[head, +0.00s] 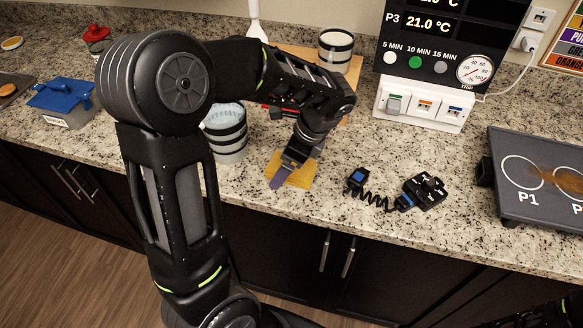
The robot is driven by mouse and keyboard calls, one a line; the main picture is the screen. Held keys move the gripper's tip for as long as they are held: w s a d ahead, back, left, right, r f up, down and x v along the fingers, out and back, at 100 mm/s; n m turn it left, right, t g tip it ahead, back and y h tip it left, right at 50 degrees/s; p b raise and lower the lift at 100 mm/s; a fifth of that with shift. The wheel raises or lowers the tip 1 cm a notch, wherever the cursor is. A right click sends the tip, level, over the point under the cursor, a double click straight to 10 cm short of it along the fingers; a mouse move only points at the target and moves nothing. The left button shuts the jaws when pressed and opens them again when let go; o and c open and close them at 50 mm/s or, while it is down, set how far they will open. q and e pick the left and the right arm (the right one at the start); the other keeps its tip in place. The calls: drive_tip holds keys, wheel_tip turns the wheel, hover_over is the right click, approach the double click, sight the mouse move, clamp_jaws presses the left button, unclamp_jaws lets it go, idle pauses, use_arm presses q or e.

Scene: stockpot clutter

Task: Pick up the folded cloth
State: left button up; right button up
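The folded cloth (301,178) is yellow-orange and lies flat on the granite counter, near its front edge in the middle of the head view. My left arm reaches over the counter, and its gripper (281,177) points down at the cloth and covers its middle and left part. The fingers overlap the cloth in the picture. I cannot tell whether they touch it, or whether they are open or shut. My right gripper does not show.
A striped pot (226,136) stands close left of the cloth, partly behind my arm. A striped jar (335,47) stands on a wooden board behind. A coiled-cord device (425,192) lies to the right, then a dark hotplate (540,178). A blue-lidded box (64,99) is far left.

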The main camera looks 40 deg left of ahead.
use_arm(q)
drive_tip(key=c, duration=1.5)
drive_tip(key=shift+o, duration=0.2)
drive_tip(key=shift+r, duration=0.15)
wheel_tip(320, 180, up, 10)
drive_tip(key=shift+f, duration=0.1)
